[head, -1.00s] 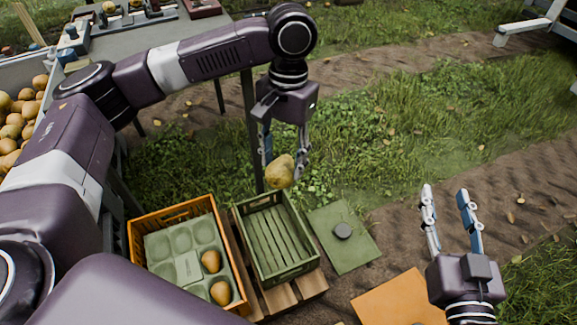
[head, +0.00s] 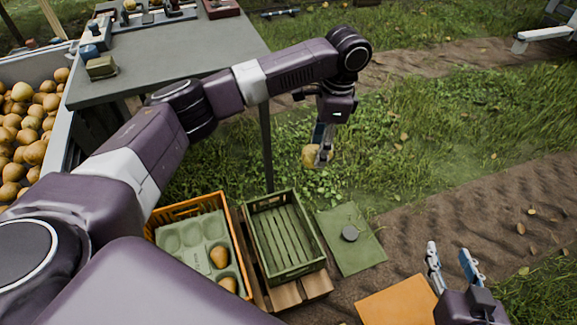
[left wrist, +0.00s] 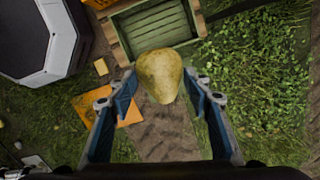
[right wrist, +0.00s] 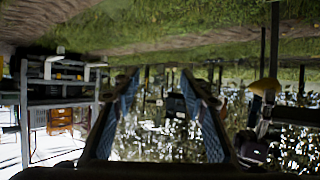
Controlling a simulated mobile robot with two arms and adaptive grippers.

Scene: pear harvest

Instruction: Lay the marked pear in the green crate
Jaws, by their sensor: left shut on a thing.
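A yellow-green pear (head: 310,156) is held in my left gripper (head: 322,148), in the air above the grass beyond the green crate. In the left wrist view the pear (left wrist: 160,74) sits between the two fingertips; I see no mark on it. The green crate (head: 287,238) stands on wooden slats and is empty. It also shows in the left wrist view (left wrist: 155,28), at the top, partly behind the pear. My right gripper (head: 453,256) is open and empty at the lower right.
An orange crate (head: 180,208) with a moulded tray and pears stands left of the green crate. To its right lie a green board (head: 365,258) with a dark round piece and an orange board (head: 395,303). A grey table (head: 190,55) and a pear bin stand at left.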

